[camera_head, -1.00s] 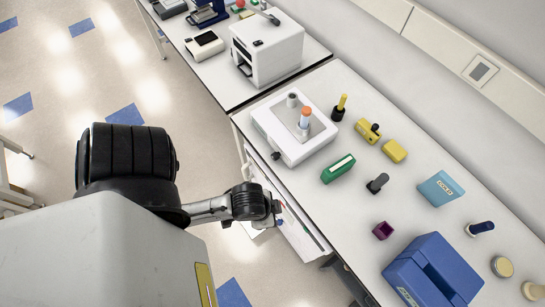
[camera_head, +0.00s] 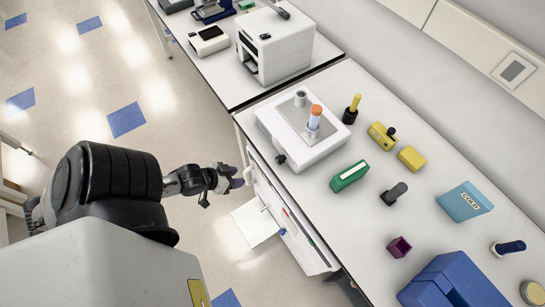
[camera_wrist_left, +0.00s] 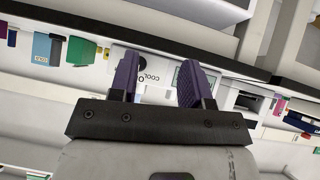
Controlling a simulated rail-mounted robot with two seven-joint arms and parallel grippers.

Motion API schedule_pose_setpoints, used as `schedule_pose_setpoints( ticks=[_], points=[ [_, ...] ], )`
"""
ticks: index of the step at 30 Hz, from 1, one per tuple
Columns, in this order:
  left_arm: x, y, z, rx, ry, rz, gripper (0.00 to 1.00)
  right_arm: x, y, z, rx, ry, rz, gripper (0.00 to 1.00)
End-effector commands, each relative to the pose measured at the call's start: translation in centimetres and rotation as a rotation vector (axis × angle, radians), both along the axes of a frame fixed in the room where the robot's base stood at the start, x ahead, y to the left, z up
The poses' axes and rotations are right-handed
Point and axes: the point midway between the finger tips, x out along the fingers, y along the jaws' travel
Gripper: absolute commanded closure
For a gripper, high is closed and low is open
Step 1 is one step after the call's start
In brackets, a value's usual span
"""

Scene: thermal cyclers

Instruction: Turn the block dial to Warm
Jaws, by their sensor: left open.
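The white dry block heater (camera_head: 290,145) stands at the bench's front left corner, with a grey top plate holding an orange-capped tube (camera_head: 314,117) and a grey cylinder (camera_head: 300,98). Its small black dial (camera_head: 280,159) sits on the front face; I cannot read its setting. In the left wrist view the heater's white front (camera_wrist_left: 152,94) shows between my fingers, with the word COOL on it. My left gripper (camera_head: 236,178) has purple fingers and is open and empty, in front of the bench edge and apart from the dial. It also shows in the left wrist view (camera_wrist_left: 158,82). My right gripper is out of view.
To the heater's right are a green box (camera_head: 350,176), a yellow block (camera_head: 412,157), a black-handled tool (camera_head: 394,193), a purple cup (camera_head: 399,247) and a blue COLD box (camera_head: 465,203). A white machine (camera_head: 275,45) stands behind. Drawers (camera_head: 285,215) are below the bench edge.

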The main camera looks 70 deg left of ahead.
Motion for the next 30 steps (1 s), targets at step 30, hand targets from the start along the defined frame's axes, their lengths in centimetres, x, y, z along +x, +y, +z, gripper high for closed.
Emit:
schedule_pose_setpoints(
  ticks=[30],
  points=[
    [12.1,0.1,1.4,-0.162,-0.377,0.083,0.56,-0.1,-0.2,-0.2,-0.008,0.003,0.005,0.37]
  ],
)
